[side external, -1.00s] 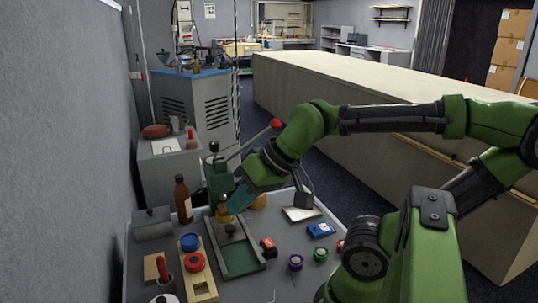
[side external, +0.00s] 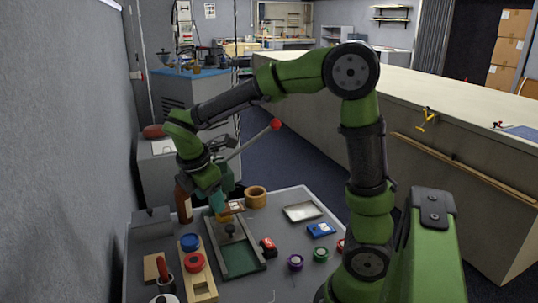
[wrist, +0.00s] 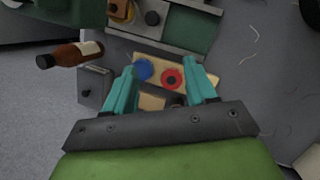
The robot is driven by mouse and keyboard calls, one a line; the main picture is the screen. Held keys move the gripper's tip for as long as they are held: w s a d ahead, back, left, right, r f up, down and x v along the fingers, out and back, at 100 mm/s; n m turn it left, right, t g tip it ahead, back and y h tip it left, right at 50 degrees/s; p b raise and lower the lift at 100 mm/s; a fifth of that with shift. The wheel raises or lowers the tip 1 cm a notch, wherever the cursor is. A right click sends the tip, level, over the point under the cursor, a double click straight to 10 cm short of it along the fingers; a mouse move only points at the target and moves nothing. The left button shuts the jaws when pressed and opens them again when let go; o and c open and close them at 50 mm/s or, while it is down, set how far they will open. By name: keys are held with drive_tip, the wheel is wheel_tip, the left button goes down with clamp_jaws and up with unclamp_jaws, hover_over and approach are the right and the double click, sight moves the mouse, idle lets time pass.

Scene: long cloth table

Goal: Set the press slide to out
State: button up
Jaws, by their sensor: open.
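The green press stands on the grey table, with a long railed base (side external: 243,258) running toward the camera. Its slide carries a small black knob (side external: 230,229) and sits at the rear of the rails, by the press head. My arm hides much of the press column. In the wrist view the base (wrist: 185,35) and the black knob (wrist: 152,18) show at the top edge. My gripper (wrist: 162,70) is open with teal fingers and nothing between them.
A wooden board with blue (side external: 190,242) and red (side external: 195,262) round pieces lies left of the press. A brown bottle (side external: 183,205) and grey box (side external: 152,223) stand further left. The lever's red ball (side external: 276,124) sticks up at right. A tan ring (side external: 256,197) stands behind.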

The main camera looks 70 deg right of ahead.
drive_tip(key=d+r+n, duration=0.1)
drive_tip(key=n, duration=0.3)
approach(230, 227)
drive_tip(key=shift+h, duration=0.4)
drive_tip(key=x, duration=0.8)
drive_tip(key=shift+a+f, duration=0.2)
drive_tip(key=shift+f, duration=0.2)
drive_tip(key=shift+c, duration=0.3)
clamp_jaws()
drive_tip(key=shift+a, duration=0.1)
